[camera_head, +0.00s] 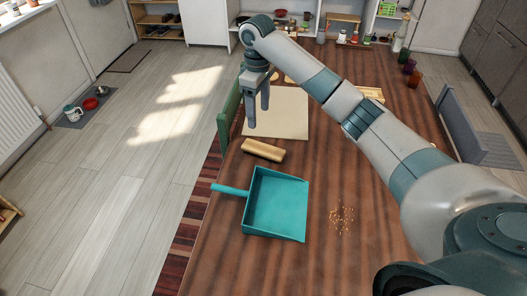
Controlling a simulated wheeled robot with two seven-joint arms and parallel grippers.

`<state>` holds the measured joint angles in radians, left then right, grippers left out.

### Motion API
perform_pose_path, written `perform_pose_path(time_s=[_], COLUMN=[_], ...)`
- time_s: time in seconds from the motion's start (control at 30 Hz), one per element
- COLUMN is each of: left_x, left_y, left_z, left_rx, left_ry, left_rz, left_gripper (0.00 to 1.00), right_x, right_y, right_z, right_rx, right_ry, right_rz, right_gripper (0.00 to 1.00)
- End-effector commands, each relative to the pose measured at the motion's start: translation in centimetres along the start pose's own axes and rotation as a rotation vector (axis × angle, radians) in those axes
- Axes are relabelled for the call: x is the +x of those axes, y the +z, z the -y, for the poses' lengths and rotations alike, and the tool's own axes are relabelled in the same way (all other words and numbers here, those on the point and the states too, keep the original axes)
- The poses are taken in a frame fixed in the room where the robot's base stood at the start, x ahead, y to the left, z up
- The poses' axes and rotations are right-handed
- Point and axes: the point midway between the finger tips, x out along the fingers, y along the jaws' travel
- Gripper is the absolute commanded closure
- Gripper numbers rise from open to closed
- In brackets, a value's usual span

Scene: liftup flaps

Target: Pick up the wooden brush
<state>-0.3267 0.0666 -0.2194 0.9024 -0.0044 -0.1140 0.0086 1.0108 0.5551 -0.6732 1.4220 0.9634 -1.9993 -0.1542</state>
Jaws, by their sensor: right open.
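The wooden brush (263,150) lies on the table (330,261), just behind the teal dustpan (276,204) and near the table's left edge. It looks light tan, and its underside is hidden. My right gripper (258,115) hangs above and behind the brush with its fingers pointing down. Its two fingers are apart and nothing is between them. It does not appear to touch the brush. My left gripper does not show in the head view.
The dustpan's handle points left past the table edge. Crumbs (342,215) lie to its right. A beige mat (290,114) lies behind the brush, and a green chair (229,112) stands at the left edge. Coloured cups (414,78) stand at the far right.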

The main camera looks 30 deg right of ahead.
Motion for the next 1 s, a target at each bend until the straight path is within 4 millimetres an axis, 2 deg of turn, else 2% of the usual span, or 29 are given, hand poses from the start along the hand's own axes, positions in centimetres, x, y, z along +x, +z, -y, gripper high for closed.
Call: perform_pose_path(time_s=[0.07,0.3,0.5,0.67,1.0], left_x=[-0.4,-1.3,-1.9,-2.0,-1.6], left_y=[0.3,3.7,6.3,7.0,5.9], left_z=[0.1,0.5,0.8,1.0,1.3], left_rx=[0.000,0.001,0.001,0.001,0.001], left_ry=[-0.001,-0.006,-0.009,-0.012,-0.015], left_rz=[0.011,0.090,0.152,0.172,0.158], left_gripper=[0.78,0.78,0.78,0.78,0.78], right_x=[1.3,5.7,8.6,9.6,9.7], right_y=[0.1,0.1,0.1,0.1,0.1], right_z=[0.1,0.1,0.0,0.0,-0.1], right_rx=[0.000,0.000,-0.001,0.000,-0.001], right_ry=[-0.003,-0.003,-0.002,-0.001,0.000], right_rz=[0.004,0.004,0.001,0.000,0.000], right_gripper=[0.38,0.38,0.38,0.38,0.38])
